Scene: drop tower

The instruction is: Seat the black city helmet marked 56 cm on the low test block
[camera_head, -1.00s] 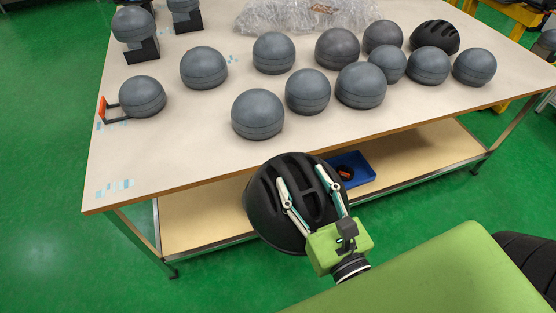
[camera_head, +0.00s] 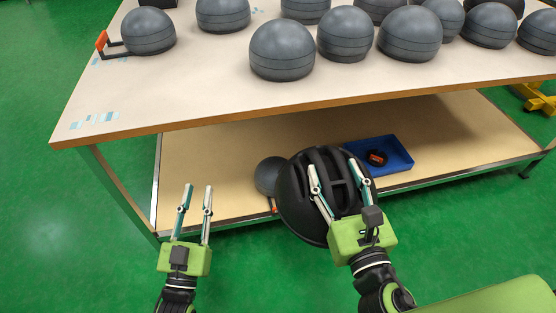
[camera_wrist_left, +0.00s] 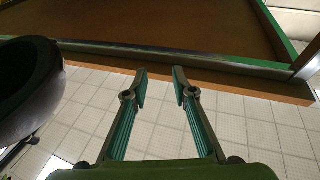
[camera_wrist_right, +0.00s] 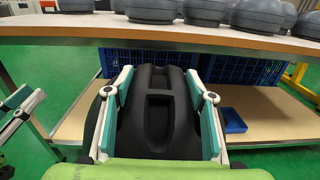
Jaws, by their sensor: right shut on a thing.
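My right gripper (camera_head: 333,167) is shut on a black vented helmet (camera_head: 293,203), in front of the table's lower shelf. In the right wrist view the helmet (camera_wrist_right: 158,135) fills the space between the fingers. No size mark can be read on it. A grey rounded block (camera_head: 268,174) on the lower shelf is partly hidden behind the helmet; a bit of orange shows beside it. I cannot tell for certain that it is the low test block. My left gripper (camera_head: 196,188) is open and empty, left of the helmet. A dark curved rim (camera_wrist_left: 30,85) shows in the left wrist view.
Several grey headforms, one (camera_head: 282,52) near the front edge, stand on the tabletop (camera_head: 190,90) above. A blue tray (camera_head: 397,152) with a small dark item lies on the lower shelf (camera_head: 225,150). The shelf's left part is clear.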

